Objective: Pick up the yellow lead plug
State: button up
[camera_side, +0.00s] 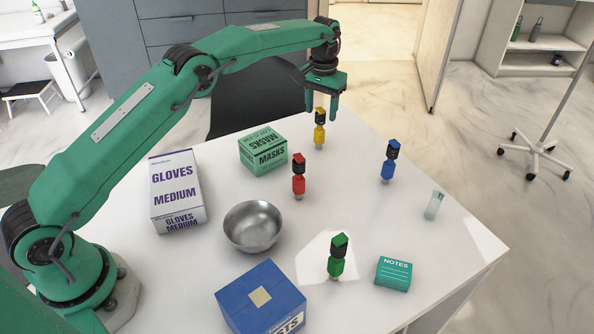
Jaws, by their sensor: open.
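The yellow lead plug (319,131) stands upright on the white table near its far edge, with a black band near its top. My gripper (321,112) points down at the plug, its two green fingers apart. The fingertips are around or just above the plug's top; I cannot tell the exact depth. The gripper is open and holds nothing.
A red plug (299,177), a blue plug (389,163) and a green plug (337,260) stand nearby. A green masks box (263,152), gloves box (176,190), metal bowl (253,227), blue box (262,299), notes box (393,273) and small clear vial (434,205) are on the table.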

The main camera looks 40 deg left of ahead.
aim_at(320, 119)
jog(key=shift+a+f, duration=0.1)
jog(key=shift+f, duration=1.9)
jog(key=shift+c, duration=0.2)
jog(key=c, duration=1)
